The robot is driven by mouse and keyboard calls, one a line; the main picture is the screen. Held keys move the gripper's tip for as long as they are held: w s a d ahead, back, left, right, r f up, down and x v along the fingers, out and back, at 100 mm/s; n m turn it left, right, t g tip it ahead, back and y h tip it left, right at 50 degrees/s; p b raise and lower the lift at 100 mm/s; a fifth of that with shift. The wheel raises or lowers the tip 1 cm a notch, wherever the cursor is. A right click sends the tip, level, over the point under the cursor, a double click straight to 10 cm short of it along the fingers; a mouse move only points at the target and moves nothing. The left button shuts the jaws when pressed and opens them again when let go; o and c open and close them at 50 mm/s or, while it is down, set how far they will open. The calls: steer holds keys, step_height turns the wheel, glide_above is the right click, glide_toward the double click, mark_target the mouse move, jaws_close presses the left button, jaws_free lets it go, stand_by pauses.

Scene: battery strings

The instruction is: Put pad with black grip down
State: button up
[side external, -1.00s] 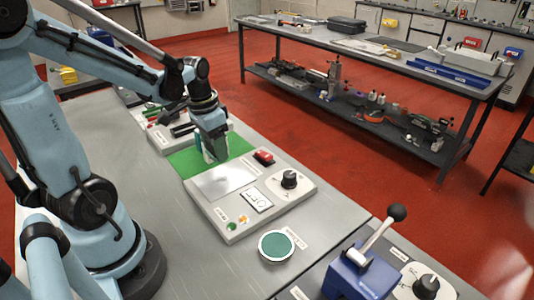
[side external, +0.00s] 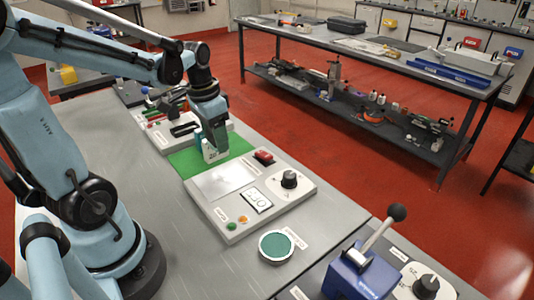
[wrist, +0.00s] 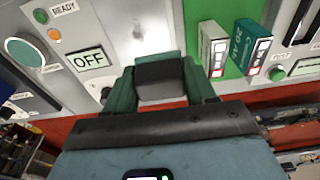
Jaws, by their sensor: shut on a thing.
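My gripper (side external: 213,138) is over the edge of the green mat (side external: 243,145), beside the grey control panel. In the wrist view its two teal fingers are shut on the black grip (wrist: 163,82) of the pad.
The panel (side external: 225,221) has a bright plate (side external: 222,181), a knob (side external: 289,180), a red switch (side external: 264,157) and a display (side external: 256,199). A round green-topped disc (side external: 277,247) lies in front.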

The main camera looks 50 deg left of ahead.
steer(key=w+d+m, duration=0.5)
steer(key=w+d, duration=0.3)
steer(key=d, duration=0.3)
steer(key=m+h, duration=0.1)
steer(key=m, duration=0.3)
glide_above(324, 219)
steer(key=f, duration=0.1)
steer(key=shift+s+a+f, duration=0.1)
steer(key=shift+f, duration=2.25)
steer(key=shift+s+a+f, duration=0.1)
steer(key=shift+f, duration=2.2)
steer(key=shift+w+f, duration=0.1)
steer(key=shift+f, duration=0.25)
